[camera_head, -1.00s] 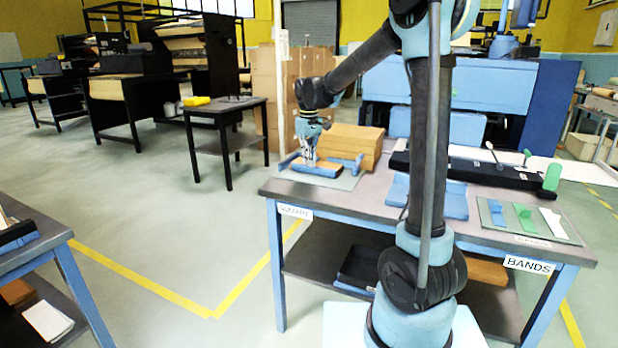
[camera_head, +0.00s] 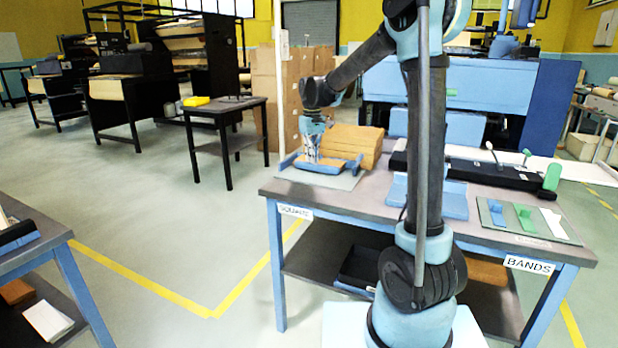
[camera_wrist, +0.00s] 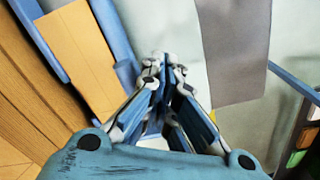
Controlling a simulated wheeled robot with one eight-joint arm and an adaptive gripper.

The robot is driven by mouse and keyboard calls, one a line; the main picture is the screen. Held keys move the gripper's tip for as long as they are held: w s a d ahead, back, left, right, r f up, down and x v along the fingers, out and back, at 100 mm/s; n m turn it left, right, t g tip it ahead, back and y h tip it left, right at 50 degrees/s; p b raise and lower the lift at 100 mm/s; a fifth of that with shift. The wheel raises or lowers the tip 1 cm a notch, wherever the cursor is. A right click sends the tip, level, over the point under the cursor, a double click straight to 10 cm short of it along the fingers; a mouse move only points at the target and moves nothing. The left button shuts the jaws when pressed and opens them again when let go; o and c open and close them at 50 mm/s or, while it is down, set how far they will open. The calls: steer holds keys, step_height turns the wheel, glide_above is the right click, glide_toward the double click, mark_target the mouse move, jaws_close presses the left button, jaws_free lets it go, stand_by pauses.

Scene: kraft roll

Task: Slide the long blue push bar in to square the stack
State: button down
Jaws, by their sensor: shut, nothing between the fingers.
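My gripper (camera_head: 312,156) is at the end of my arm, low over the squaring board at the table's far left corner. Its fingers are together and empty, and show closely in the wrist view (camera_wrist: 163,85). The long blue push bar (camera_head: 318,167) lies at the front of the board, right by my fingertips. In the wrist view a long blue bar (camera_wrist: 116,42) runs diagonally left of my fingers, beside a flat kraft stack (camera_wrist: 78,55). Whether fingertips touch the bar, or the bar touches the stack, I cannot tell. Another blue rail (camera_wrist: 40,40) borders the stack's other side.
A larger kraft pile (camera_head: 353,140) stands right behind the board. A blue tray (camera_head: 452,198), a black device (camera_head: 480,174) and a board with coloured pieces (camera_head: 530,222) occupy the table's right part. A small dark table (camera_head: 225,104) stands farther left. Floor between is clear.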

steer(key=shift+s+a, duration=0.4)
steer(key=shift+s, duration=0.75)
steer(key=shift+s+a, duration=0.45)
steer(key=shift+s, duration=0.65)
steer(key=shift+s+a, duration=0.4)
steer(key=shift+s, duration=0.75)
step_height(320, 180, up, 7)
steer(key=s+d+f+m+t, duration=0.1)
steer(key=s+d+f+m, duration=0.1)
steer(key=s+d, duration=0.6)
steer(key=s+d+f+m, duration=0.2)
steer(key=s+d, duration=0.3)
steer(key=d, duration=0.6)
steer(key=s+d+f+m, duration=0.2)
steer(key=s+d+f, duration=0.3)
steer(key=s+f, duration=0.2)
steer(key=s+d+f+m+t, duration=0.1)
steer(key=s+d+f, duration=0.3)
steer(key=s, duration=0.5)
step_height(320, 180, down, 3)
steer(key=shift+d+r+m, duration=0.1)
steer(key=shift+d+m, duration=0.3)
steer(key=shift+w, duration=0.1)
